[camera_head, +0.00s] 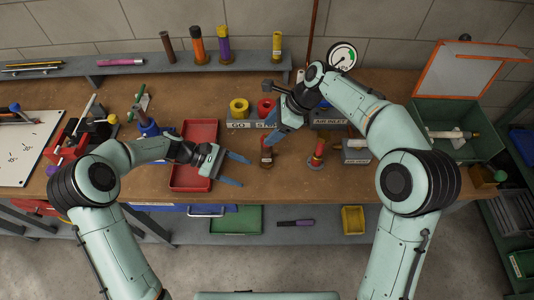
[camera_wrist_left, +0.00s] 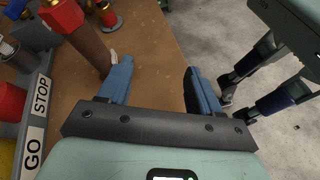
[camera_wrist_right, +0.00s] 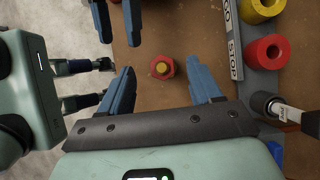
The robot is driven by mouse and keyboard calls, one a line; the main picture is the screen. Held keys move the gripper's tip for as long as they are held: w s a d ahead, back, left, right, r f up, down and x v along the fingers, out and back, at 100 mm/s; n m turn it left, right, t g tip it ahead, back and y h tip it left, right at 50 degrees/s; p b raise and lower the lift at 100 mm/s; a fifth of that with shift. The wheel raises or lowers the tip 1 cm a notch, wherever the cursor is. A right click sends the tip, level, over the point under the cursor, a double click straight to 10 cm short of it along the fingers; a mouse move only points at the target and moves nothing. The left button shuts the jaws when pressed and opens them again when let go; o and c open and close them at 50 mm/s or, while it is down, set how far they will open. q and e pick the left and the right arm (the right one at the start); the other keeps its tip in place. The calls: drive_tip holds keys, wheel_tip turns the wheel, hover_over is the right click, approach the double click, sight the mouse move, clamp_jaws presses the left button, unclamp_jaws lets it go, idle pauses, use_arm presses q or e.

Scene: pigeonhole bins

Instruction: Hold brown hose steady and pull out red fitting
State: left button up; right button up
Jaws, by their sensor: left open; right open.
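The brown hose (camera_head: 266,157) stands upright at the middle of the bench, with the red fitting (camera_head: 267,142) on its top end. In the left wrist view the hose (camera_wrist_left: 88,46) rises just beyond my left finger, and its fitting (camera_wrist_left: 62,14) is cut by the top edge. My left gripper (camera_head: 245,172) is open and empty, low beside the hose on its left. My right gripper (camera_head: 279,134) is open above the fitting. In the right wrist view the fitting (camera_wrist_right: 161,68), with a yellow centre, lies between my fingers in the picture; the hose is hidden beneath it.
A second red fitting (camera_head: 317,152) on a stand is to the right. Yellow (camera_head: 239,106) and red (camera_head: 265,105) rings sit behind on blocks labelled GO and STOP. A red tray (camera_head: 201,132) lies left. The bench's front edge is close to my left gripper.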

sight(262, 158)
use_arm(q)
drive_tip(key=w+n, duration=0.1)
drive_tip(key=w, duration=0.1)
drive_tip(key=w+a+f+n+t+h, duration=0.1)
drive_tip(key=w+n, duration=0.1)
drive_tip(key=w+a+n+t, duration=0.1)
drive_tip(key=w+n, duration=0.1)
drive_tip(key=shift+w+f, duration=0.25)
drive_tip(key=shift+w, duration=0.1)
use_arm(e)
drive_tip(key=shift+w, duration=0.1)
use_arm(q)
drive_tip(key=shift+w+n+t+h, duration=0.3)
drive_tip(key=shift+n, duration=0.2)
drive_tip(key=shift+f, duration=0.1)
drive_tip(key=x, duration=0.9)
drive_tip(key=shift+d+f, duration=0.15)
drive_tip(key=shift+d, duration=0.25)
clamp_jaws()
